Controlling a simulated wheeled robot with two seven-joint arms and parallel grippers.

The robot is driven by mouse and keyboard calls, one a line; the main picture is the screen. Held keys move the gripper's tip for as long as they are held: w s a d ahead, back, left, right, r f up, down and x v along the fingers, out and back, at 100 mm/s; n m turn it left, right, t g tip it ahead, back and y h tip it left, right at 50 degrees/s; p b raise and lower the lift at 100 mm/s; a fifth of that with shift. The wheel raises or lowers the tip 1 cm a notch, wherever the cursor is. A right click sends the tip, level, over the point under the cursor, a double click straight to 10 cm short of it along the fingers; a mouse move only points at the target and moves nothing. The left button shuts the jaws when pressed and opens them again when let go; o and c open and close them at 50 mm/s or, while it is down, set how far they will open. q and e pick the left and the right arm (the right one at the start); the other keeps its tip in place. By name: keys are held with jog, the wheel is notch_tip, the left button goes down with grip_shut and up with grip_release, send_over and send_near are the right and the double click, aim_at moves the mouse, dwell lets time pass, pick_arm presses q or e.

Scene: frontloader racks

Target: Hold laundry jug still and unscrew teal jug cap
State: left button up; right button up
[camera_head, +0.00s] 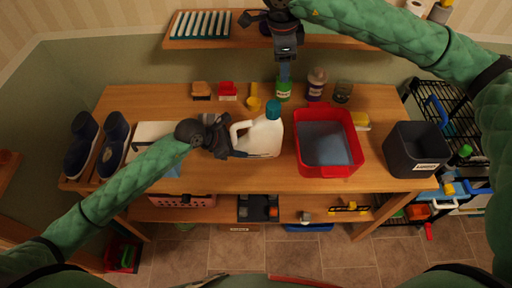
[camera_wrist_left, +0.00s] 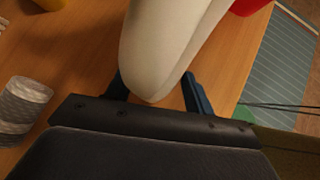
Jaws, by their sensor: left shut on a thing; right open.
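The white laundry jug (camera_head: 264,138) stands upright on the wooden table, with its teal cap (camera_head: 273,110) on top. My left gripper (camera_head: 232,148) is shut on the jug low on its left side, below the handle. In the left wrist view the pale jug body (camera_wrist_left: 170,45) sits between the two dark fingers (camera_wrist_left: 155,92). My right gripper (camera_head: 285,72) is open and points down, above and slightly right of the cap, apart from it. The cap is out of the left wrist view.
A red basin (camera_head: 358,165) with grey-blue inside stands close right of the jug. A dark bin (camera_head: 415,150) is farther right. A green bottle (camera_head: 283,91) and a purple-labelled bottle (camera_head: 316,86) stand behind. A wooden shelf (camera_head: 345,37) hangs above.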

aim_at(274, 104)
jog(key=f+n, duration=0.1)
jog(key=s+f+n, duration=0.1)
jog(key=f+n+g, duration=0.1)
jog(key=n, duration=0.1)
jog(key=shift+s+a, duration=0.3)
jog(key=shift+s, duration=0.1)
jog(key=shift+s+a+f+n+y, duration=0.25)
jog(key=shift+a+n+y, duration=0.25)
jog(key=shift+n, duration=0.4)
jog(key=shift+a+n, duration=0.15)
jog(key=shift+n, duration=0.55)
jog(key=shift+f, duration=4.45)
jog(key=shift+c, duration=0.3)
